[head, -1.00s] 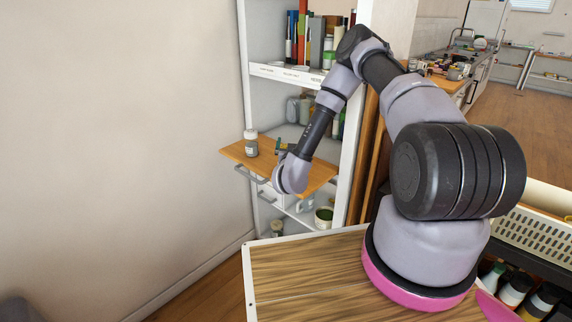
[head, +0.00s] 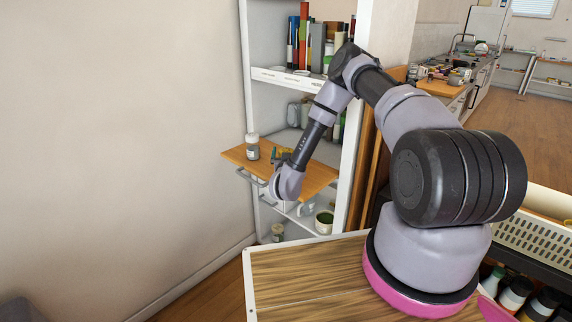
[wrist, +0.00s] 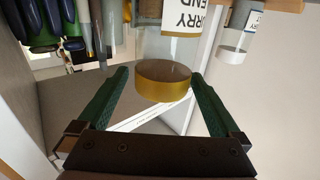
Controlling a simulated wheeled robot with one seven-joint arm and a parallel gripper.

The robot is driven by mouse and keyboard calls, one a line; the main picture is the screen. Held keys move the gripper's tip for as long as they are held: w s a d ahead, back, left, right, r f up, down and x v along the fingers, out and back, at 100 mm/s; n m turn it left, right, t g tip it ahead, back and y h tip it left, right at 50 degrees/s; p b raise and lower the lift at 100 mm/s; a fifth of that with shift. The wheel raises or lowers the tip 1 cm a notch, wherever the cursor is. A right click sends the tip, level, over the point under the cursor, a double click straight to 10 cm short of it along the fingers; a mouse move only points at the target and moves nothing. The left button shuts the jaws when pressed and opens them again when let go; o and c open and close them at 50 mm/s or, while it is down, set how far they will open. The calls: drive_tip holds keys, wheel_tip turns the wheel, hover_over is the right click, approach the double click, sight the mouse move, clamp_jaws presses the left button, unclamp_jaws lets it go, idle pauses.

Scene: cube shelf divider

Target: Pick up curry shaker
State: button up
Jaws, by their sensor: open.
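The curry shaker is a clear jar with a gold-brown cap (wrist: 163,80) and a white label (wrist: 186,17) whose visible letters read "RRY" and "END". In the wrist view it shows upside down, with its cap at the level of the green fingertips. My gripper (wrist: 160,72) is open, one finger on each side of the cap, with a gap visible on both sides. In the head view my gripper (head: 279,155) is over the wooden board (head: 318,176). The curry shaker cannot be made out clearly there.
A second jar with a white cap (head: 252,147) stands on the board left of my gripper; it also shows in the wrist view (wrist: 234,52). A white shelf with books (head: 313,45) rises behind. A pot (head: 325,220) sits below the board. A wall is at left.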

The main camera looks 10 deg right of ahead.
drive_tip(key=x, duration=0.3)
drive_tip(key=shift+w, duration=0.15)
clamp_jaws()
